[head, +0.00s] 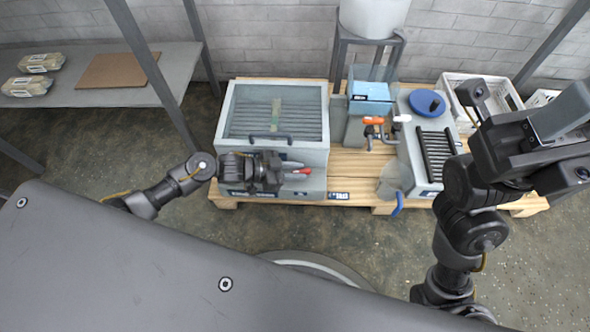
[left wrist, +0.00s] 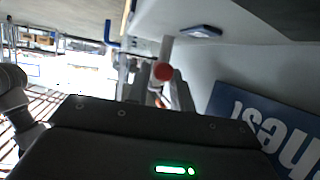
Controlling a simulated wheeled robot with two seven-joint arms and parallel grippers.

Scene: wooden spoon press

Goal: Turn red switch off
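The red switch (head: 302,171) shows as a small red tip on the front of the grey machine with a clear lid, just right of my left gripper (head: 287,173). In the left wrist view the red round end of the switch (left wrist: 163,71) lies in line with the gap between the fingers of my left gripper (left wrist: 153,92). Those fingers stand apart, and I see no grip on the switch; whether they touch it I cannot tell. My right gripper (head: 535,145) is raised at the right, far from the switch, and its fingers are not clear.
The grey machine (head: 228,125) stands on a wooden pallet (head: 350,165). To its right are a machine with red and white handles (head: 373,121), a grey unit with a blue disc (head: 427,103), and a white crate (head: 455,80). A shelf (head: 95,97) stands at the left.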

